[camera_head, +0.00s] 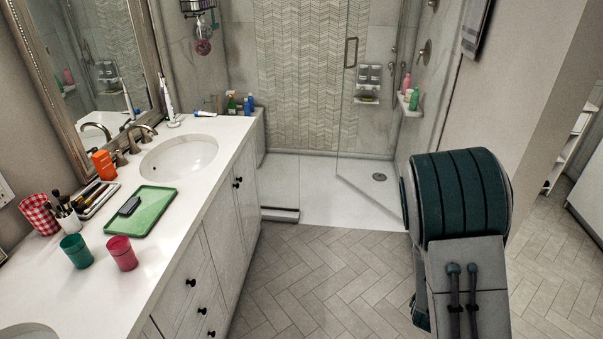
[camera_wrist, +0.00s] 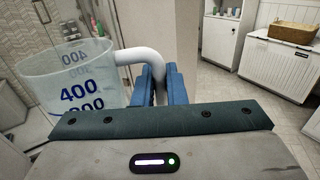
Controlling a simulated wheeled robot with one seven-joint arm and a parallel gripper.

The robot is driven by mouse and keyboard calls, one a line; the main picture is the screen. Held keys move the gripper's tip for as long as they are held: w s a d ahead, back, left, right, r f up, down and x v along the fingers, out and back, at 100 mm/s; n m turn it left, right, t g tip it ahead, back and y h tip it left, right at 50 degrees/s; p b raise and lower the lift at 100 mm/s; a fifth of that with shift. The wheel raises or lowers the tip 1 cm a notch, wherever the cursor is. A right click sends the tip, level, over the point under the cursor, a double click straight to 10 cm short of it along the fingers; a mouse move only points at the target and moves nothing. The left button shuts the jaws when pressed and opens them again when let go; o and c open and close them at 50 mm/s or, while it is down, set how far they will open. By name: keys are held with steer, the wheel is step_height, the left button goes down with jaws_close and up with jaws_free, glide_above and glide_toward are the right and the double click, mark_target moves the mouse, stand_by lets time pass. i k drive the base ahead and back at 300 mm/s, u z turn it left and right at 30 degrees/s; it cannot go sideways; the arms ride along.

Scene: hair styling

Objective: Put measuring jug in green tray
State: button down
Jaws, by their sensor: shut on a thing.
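The measuring jug (camera_wrist: 78,72) is clear with blue numbers and a white handle. It shows in the wrist view at the left, held up over the floor. My gripper (camera_wrist: 160,82) has its blue fingers shut on the jug's white handle. The jug's lower part is hidden behind my gripper's body. The green tray (camera_head: 158,199) lies on the white counter in the head view, with a small dark object (camera_head: 129,206) in it. In the head view my arm is at the right, and neither my gripper nor the jug is visible there.
The counter (camera_head: 142,262) also holds a green cup (camera_head: 76,251), a red cup (camera_head: 121,253), a brush holder (camera_head: 68,222), an organizer tray (camera_head: 98,199) and an orange bottle (camera_head: 104,165). The sink (camera_head: 179,157) is behind the tray. The floor between my arm and the counter is clear.

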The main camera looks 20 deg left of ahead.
mark_target(138, 217)
steer(key=u, duration=0.15)
steer(key=i, duration=1.3)
steer(key=u, duration=1)
steer(key=i, duration=0.85)
steer(key=u, duration=1.4)
steer(key=i, duration=0.65)
steer(key=u, duration=0.45)
